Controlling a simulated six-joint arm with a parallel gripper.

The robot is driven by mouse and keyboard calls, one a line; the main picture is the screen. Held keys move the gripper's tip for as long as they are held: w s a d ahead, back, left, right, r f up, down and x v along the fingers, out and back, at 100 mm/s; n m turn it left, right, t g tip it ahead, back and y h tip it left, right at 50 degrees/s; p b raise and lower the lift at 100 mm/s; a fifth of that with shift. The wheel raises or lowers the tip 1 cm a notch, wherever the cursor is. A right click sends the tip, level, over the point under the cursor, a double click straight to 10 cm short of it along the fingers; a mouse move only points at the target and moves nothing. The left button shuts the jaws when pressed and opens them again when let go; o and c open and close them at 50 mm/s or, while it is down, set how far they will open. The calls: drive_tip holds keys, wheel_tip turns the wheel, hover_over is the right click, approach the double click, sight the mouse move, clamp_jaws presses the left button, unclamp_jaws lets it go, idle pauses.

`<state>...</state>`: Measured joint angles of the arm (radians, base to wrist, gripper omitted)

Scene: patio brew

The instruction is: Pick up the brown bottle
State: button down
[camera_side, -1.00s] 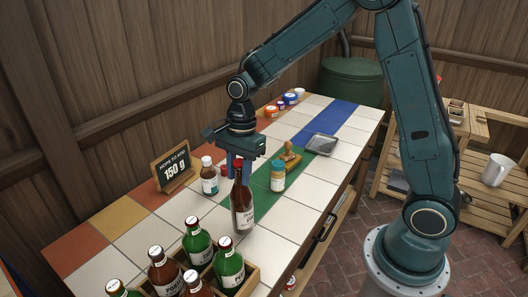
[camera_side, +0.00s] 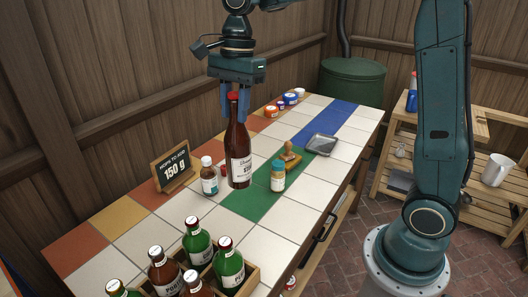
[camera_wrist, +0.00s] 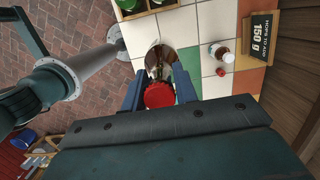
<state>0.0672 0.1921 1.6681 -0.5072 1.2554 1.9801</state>
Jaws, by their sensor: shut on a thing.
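The brown bottle (camera_side: 239,150) has a red cap and a pale label and hangs upright from my gripper (camera_side: 235,103). My gripper is shut on its neck, just under the cap. In the side view the bottle seems to be above the tiled table, beside the small brown bottle with a white cap.
A wooden crate (camera_side: 254,279) with several green and brown bottles stands at the front.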

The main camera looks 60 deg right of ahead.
drive_tip(key=shift+r, duration=0.4)
idle(0.4)
